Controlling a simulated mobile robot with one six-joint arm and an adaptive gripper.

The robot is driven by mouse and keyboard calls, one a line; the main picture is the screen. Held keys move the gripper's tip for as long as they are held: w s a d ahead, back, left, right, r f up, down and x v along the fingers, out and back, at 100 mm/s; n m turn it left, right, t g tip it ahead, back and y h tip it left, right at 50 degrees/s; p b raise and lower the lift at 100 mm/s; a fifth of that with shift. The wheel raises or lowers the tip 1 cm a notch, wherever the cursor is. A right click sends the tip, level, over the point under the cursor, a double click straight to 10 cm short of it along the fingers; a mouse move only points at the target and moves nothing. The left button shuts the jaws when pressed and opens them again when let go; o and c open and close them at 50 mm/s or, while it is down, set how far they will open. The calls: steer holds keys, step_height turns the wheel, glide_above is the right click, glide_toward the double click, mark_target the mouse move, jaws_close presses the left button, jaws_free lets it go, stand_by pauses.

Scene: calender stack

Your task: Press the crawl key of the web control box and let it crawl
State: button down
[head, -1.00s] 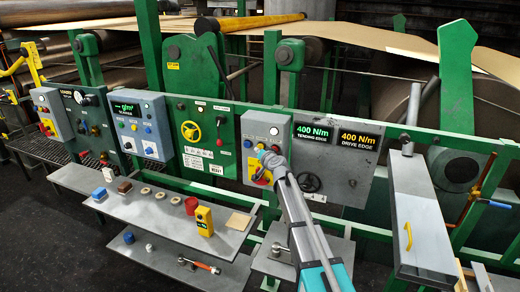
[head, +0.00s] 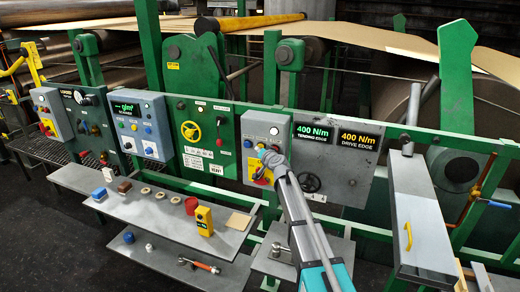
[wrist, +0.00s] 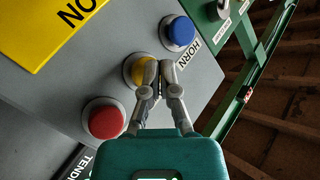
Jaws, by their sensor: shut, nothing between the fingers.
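The web control box (head: 257,136) is a grey box on the green frame, left of the 400 N/m displays. In the wrist view its tilted face shows a red button (wrist: 104,118), a yellow button (wrist: 135,71) and a blue button (wrist: 180,32) beside the word HORN. I read no crawl label. My gripper (wrist: 160,66) is shut and empty, its fingertips in front of the yellow button's right part. I cannot tell whether they touch it. In the head view my gripper (head: 268,158) covers part of the box's lower face.
A yellow plate (wrist: 38,22) lies on the box face near the buttons. A shelf (head: 165,215) with small items and a yellow device (head: 204,221) stands below left. A grey panel (head: 335,188) with the two displays is right of the box. A grey cover with a yellow handle (head: 408,236) stands further right.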

steer(key=shift+w+d, duration=0.15)
steer(key=shift+w, duration=0.2)
stand_by(0.6)
steer(key=shift+s, duration=0.15)
steer(key=shift+s+a, duration=0.3)
steer(key=shift+s, duration=0.45)
steer(key=shift+s, duration=0.1)
stand_by(0.3)
steer(key=shift+s+a, duration=0.3)
steer(key=shift+s, duration=0.45)
steer(key=shift+s+a, duration=0.3)
steer(key=shift+s, duration=0.45)
steer(key=shift+s+a, duration=0.3)
steer(key=shift+s, duration=0.45)
steer(key=shift+s, duration=0.1)
